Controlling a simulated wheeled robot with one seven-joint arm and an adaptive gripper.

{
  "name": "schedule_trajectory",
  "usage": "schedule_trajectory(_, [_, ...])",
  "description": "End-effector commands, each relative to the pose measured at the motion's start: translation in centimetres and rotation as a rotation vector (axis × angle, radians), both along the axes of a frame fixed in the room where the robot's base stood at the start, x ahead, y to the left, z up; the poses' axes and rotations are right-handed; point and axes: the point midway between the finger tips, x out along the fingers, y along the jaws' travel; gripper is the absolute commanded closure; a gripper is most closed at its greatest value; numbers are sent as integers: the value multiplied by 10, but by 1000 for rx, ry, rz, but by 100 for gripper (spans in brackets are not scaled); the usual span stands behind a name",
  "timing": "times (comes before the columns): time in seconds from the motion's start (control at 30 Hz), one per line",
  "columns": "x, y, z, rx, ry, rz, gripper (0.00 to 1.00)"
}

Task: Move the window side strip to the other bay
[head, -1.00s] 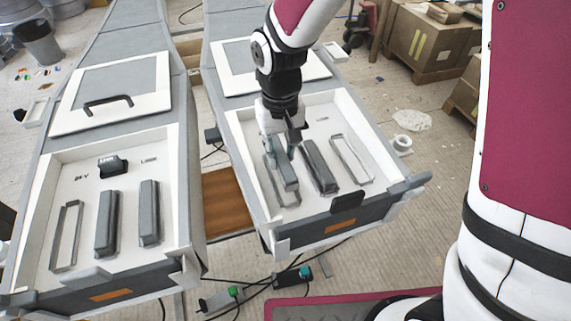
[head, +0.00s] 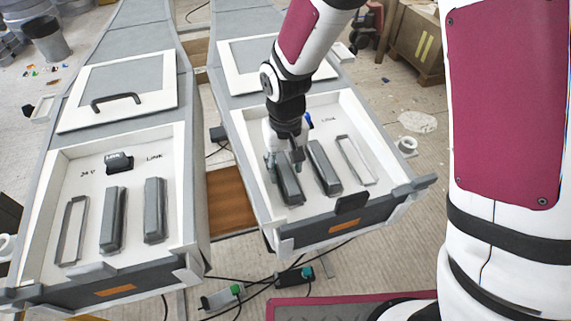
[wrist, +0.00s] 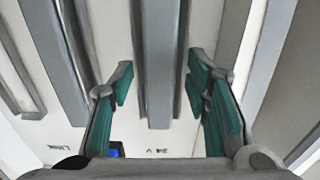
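In the right bay (head: 388,200) a grey strip (head: 290,190) sits in the left slot, lying along the bay. It fits the place of the window side strip, though no label shows on it. My gripper (head: 284,160) is over its far end. In the wrist view the strip (wrist: 160,40) runs between the two green-padded fingers (wrist: 160,78), with a gap on each side, so the gripper is open. The left bay (head: 35,225) has an empty slot frame (head: 66,232) at its left and two grey strips (head: 112,220) (head: 154,210) beside it.
A second grey strip (head: 323,168) stands in the right bay's middle slot, close to my gripper. An empty slot frame (head: 370,172) lies right of it. A blue part (head: 308,120) is behind. A black plug (head: 118,163) is in the left bay. A brown gap (head: 229,200) separates the bays.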

Motion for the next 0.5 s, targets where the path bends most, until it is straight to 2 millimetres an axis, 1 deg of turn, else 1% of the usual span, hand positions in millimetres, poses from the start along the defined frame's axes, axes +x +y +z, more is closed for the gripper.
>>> schedule_trajectory(0.27, [0, 0, 1, 0, 0, 0, 55])
schedule_trajectory(0.37, [1, 0, 8, 1, -3, 0, 55])
schedule_trajectory(0.5, [1, 0, 30, 2, -5, 0, 55])
